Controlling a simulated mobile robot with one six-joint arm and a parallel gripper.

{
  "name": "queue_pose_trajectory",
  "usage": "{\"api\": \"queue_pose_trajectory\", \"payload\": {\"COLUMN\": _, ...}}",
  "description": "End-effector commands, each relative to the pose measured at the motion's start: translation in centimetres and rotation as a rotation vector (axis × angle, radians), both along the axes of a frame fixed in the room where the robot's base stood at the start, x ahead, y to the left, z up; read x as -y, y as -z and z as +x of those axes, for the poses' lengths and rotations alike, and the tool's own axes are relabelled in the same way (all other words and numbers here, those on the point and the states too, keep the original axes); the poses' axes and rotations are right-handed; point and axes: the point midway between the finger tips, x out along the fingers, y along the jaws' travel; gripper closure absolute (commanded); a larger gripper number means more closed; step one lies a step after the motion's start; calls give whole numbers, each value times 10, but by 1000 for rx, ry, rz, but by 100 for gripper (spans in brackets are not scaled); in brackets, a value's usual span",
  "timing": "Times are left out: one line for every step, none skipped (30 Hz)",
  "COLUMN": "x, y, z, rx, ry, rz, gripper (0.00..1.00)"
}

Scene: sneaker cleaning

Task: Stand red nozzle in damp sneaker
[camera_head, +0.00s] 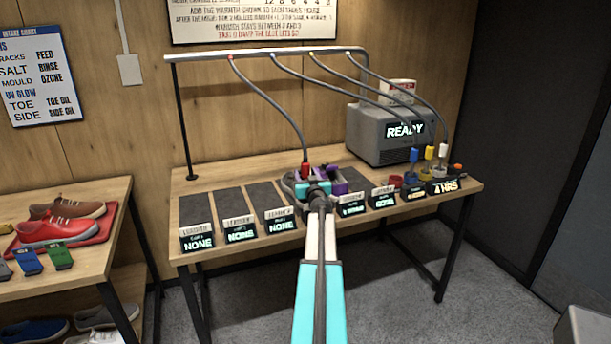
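The red nozzle (306,168) hangs at the end of a dark hose and shows just beyond the end of my arm, near the middle of the bench. My gripper (306,182) is right at it, seen from behind. My wrist hides the fingertips, so I cannot tell whether they close on the nozzle. A purple shape, apparently a sneaker (338,187), shows partly behind my gripper. I cannot tell whether the nozzle is inside it or above it, or whether it is damp.
An overhead rail (265,54) carries several hoses. Blue (413,155), yellow (429,153) and white (443,151) nozzles stand at the bench's right, near a red cup (395,181). A grey machine (385,133) reads READY. Left mats (235,203) are bare. A red sneaker (52,230) sits on the side table.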

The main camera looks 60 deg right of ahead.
Motion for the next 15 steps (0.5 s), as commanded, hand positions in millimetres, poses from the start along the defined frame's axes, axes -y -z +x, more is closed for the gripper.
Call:
{"api": "queue_pose_trajectory", "payload": {"x": 0, "y": 0, "z": 0, "rx": 0, "ry": 0, "rz": 0, "gripper": 54}}
{"api": "queue_pose_trajectory", "payload": {"x": 0, "y": 0, "z": 0, "rx": 0, "ry": 0, "rz": 0, "gripper": 54}}
{"api": "queue_pose_trajectory", "payload": {"x": 0, "y": 0, "z": 1, "rx": 0, "ry": -1, "rz": 0, "gripper": 54}}
{"api": "queue_pose_trajectory", "payload": {"x": 0, "y": 0, "z": 1, "rx": 0, "ry": -1, "rz": 0, "gripper": 54}}
{"api": "queue_pose_trajectory", "payload": {"x": -1, "y": 0, "z": 1, "rx": 0, "ry": -1, "rz": 0, "gripper": 54}}
{"api": "queue_pose_trajectory", "payload": {"x": -1, "y": 0, "z": 1, "rx": 0, "ry": -1, "rz": 0, "gripper": 54}}
{"api": "queue_pose_trajectory", "payload": {"x": -1, "y": 0, "z": 1, "rx": -1, "ry": -1, "rz": -1, "gripper": 54}}
{"api": "queue_pose_trajectory", "payload": {"x": -1, "y": -1, "z": 1, "rx": -1, "ry": -1, "rz": -1, "gripper": 54}}
{"api": "queue_pose_trajectory", "payload": {"x": -1, "y": -1, "z": 1, "rx": -1, "ry": -1, "rz": -1, "gripper": 54}}
{"api": "queue_pose_trajectory", "payload": {"x": -1, "y": -2, "z": 1, "rx": -1, "ry": -1, "rz": -1, "gripper": 54}}
{"api": "queue_pose_trajectory", "payload": {"x": -1, "y": -3, "z": 1, "rx": -1, "ry": -1, "rz": -1, "gripper": 54}}
{"api": "queue_pose_trajectory", "payload": {"x": -1, "y": -4, "z": 1, "rx": -1, "ry": -1, "rz": -1, "gripper": 54}}
{"api": "queue_pose_trajectory", "payload": {"x": -2, "y": -3, "z": 0, "rx": -1, "ry": -1, "rz": -1, "gripper": 54}}
{"api": "queue_pose_trajectory", "payload": {"x": -3, "y": -3, "z": -1, "rx": -1, "ry": -1, "rz": -1, "gripper": 54}}
{"api": "queue_pose_trajectory", "payload": {"x": -5, "y": -3, "z": -3, "rx": -1, "ry": -1, "rz": -1, "gripper": 54}}
